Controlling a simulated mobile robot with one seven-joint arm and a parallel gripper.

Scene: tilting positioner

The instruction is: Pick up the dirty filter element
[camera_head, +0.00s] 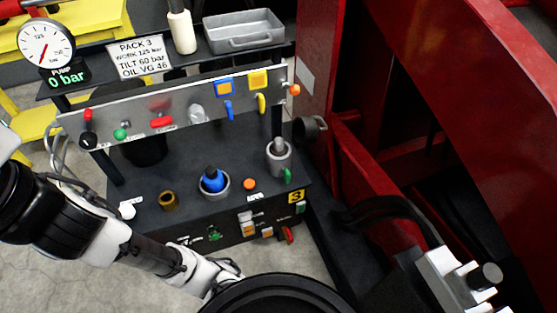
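A small brown, hollow-topped cylinder (168,201) stands on the dark deck of the power pack, left of a blue-capped part (212,181) in a grey ring. It may be the dirty filter element, but I cannot tell for sure. A clean-looking white cylinder (182,30) stands upright on the back shelf. A grey cup (279,160) with a lighter grey piece in it is at the deck's right. My white and black arm crosses the lower left. Its far end passes out of sight near a black round shape at the bottom edge. My gripper cannot be seen.
A panel (180,112) with coloured levers and knobs stands above the deck. A grey tray (243,33) and a pressure gauge (46,45) reading near zero are at the back. Red steel framework (455,75) blocks the right side. A grey block (455,285) is lower right.

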